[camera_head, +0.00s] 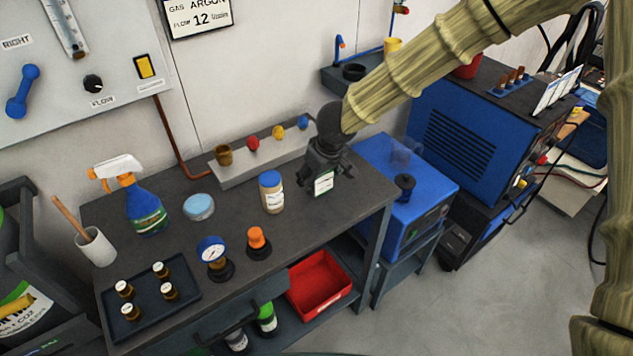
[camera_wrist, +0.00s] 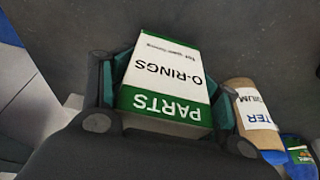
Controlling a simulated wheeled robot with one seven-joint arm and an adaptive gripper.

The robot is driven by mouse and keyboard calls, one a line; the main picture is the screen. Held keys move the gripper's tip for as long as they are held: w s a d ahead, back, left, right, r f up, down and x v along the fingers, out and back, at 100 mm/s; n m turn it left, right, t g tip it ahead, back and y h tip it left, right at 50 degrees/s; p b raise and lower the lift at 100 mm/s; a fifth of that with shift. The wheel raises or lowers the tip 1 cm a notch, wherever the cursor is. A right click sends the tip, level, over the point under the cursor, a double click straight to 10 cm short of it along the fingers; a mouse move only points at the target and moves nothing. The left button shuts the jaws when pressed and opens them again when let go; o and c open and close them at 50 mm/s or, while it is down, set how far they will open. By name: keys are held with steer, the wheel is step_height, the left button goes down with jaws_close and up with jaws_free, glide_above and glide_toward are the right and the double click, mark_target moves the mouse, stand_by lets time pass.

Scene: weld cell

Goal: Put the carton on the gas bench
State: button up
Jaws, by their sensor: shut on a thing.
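The carton (camera_head: 323,184) is a small white and green box. In the wrist view the carton (camera_wrist: 162,75) reads "PARTS" and "O-RINGS". My gripper (camera_head: 320,174) is shut on it, with a finger on each side. The gripper holds it over the right end of the dark-topped gas bench (camera_head: 232,208), right of the tan jar. The carton is at or just above the bench top; I cannot tell whether its base touches.
A tan jar (camera_head: 271,192) with a blue lid stands just left of the carton. Behind is a pale rack (camera_head: 245,170) with coloured knobs. A gauge (camera_head: 213,257), orange-topped fitting (camera_head: 258,243) and spray bottle (camera_head: 143,205) stand further left. The bench's right edge is close.

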steer(key=shift+f, duration=0.8)
steer(key=o, duration=1.3)
steer(key=shift+r, duration=0.1)
steer(key=p+v, duration=0.1)
steer(key=v, duration=1.1)
steer(key=shift+s, duration=0.1)
